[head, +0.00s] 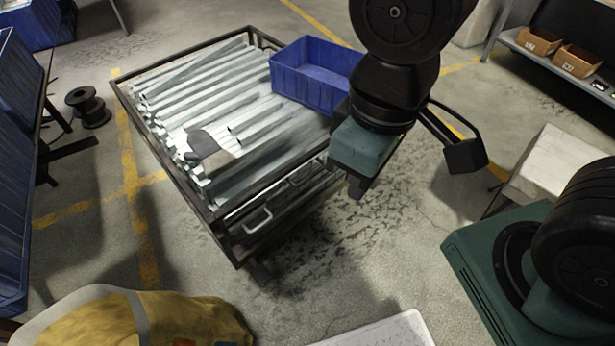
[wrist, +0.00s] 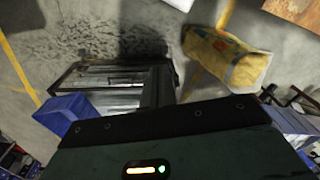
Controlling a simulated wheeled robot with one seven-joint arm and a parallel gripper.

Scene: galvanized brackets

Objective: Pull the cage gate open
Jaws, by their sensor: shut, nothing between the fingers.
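The cage (head: 222,215) is a dark-framed cart piled with long galvanized brackets. Its near side, facing lower right, has a pale bar handle (head: 258,221) and another handle (head: 300,176) farther along; I cannot tell which part is the gate, and I see no clear gap in that side. My gripper (head: 357,188) points down by the cage's right end, shut and empty; whether it touches the frame is unclear. In the wrist view, my gripper's dark fingers (wrist: 158,86) stand in front of the cage (wrist: 75,74) and hide part of it.
A blue bin (head: 315,72) sits on the brackets at the cage's back right. A yellow sack (head: 170,320) lies on the floor at the lower left. A black spool (head: 88,106) stands at left, shelving (head: 560,65) at upper right. The floor before the cage is clear.

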